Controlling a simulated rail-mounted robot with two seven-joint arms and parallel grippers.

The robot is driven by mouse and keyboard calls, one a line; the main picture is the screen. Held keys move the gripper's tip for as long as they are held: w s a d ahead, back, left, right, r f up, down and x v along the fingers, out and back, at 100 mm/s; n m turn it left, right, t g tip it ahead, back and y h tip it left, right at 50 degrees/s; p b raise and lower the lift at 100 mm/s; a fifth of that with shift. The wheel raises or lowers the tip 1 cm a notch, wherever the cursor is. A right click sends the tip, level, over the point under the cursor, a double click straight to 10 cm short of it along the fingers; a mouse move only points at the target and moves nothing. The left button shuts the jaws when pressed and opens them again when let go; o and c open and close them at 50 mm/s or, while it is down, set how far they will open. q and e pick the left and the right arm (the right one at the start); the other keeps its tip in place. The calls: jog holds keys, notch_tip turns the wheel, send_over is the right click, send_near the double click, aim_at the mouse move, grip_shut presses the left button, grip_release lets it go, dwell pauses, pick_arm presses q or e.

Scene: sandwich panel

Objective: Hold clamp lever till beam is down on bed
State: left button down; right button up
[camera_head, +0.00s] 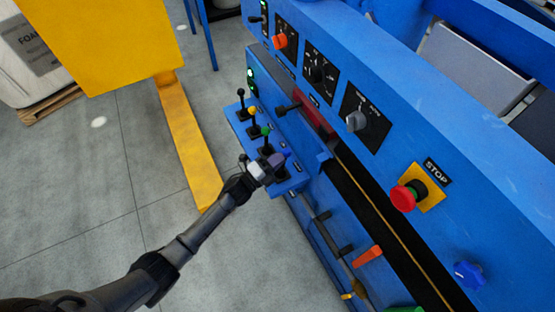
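A row of levers stands on a blue lever box (236,120) on the side of the blue machine. One has a black knob (241,92), one a yellow knob (252,109) and one a green knob (266,131). My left gripper (279,161) is at the near end of this row, at a blue-tipped part (288,154) that looks like another lever. The gripper covers most of it, and I cannot tell whether the fingers are closed on it. No label marks the clamp lever. I cannot clearly make out the beam or bed. My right gripper is not in view.
The panel above carries an orange-red knob (280,41), a grey rotary switch (356,121) and a red stop button (403,198). An orange handle (367,256) sticks out lower down. A yellow stand (190,145) is at the left.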

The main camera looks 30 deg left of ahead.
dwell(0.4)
pick_arm(q)
jog(key=p+v, duration=0.2)
jog(key=v, duration=1.2)
jog(key=shift+f, duration=0.25)
